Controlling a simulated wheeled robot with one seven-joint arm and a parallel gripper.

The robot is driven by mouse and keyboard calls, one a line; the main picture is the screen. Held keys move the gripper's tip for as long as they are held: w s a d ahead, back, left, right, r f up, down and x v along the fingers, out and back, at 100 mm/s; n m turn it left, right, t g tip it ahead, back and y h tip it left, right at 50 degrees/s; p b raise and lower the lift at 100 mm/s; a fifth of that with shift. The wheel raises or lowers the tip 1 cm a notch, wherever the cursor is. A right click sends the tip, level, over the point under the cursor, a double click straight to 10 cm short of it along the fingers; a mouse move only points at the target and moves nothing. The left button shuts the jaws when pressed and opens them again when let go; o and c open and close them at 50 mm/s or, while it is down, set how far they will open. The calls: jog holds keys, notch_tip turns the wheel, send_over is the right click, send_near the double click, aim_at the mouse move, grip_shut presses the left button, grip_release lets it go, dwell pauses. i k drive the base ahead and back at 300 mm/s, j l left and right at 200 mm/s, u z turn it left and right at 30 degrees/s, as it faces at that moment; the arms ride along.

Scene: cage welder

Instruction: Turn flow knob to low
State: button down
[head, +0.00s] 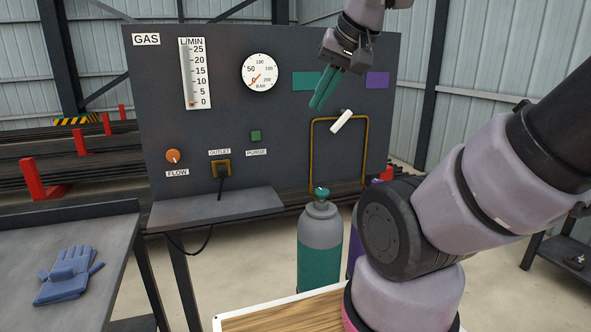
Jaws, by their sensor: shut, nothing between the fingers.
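The orange flow knob (173,156) is on the lower left of the dark gas panel (220,120), just above its FLOW label (177,173). A pale mark shows on the knob; I cannot read its setting clearly. The flow tube gauge (194,75) stands above it, with a small orange float at the bottom near 0. My gripper (316,108) is at the upper right of the panel, in front of it, fingers pointing down and shut with nothing between them. It is well to the right of and higher than the flow knob.
A round pressure gauge (259,73), outlet (221,169) with a plug and cable, green purge button (255,136) and white lever (341,121) are on the panel. A shelf (215,207) juts out below. A gas cylinder (320,250) stands below right. A blue glove (68,277) lies on the left table.

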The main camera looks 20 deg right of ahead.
aim_at(172, 155)
jog(key=k+j+z, duration=0.2)
jog(key=j, duration=0.25)
jog(key=j+z, duration=0.15)
jog(key=j, duration=0.25)
jog(key=k+j+z, duration=0.2)
jog(key=j, duration=0.2)
jog(key=i, duration=0.05)
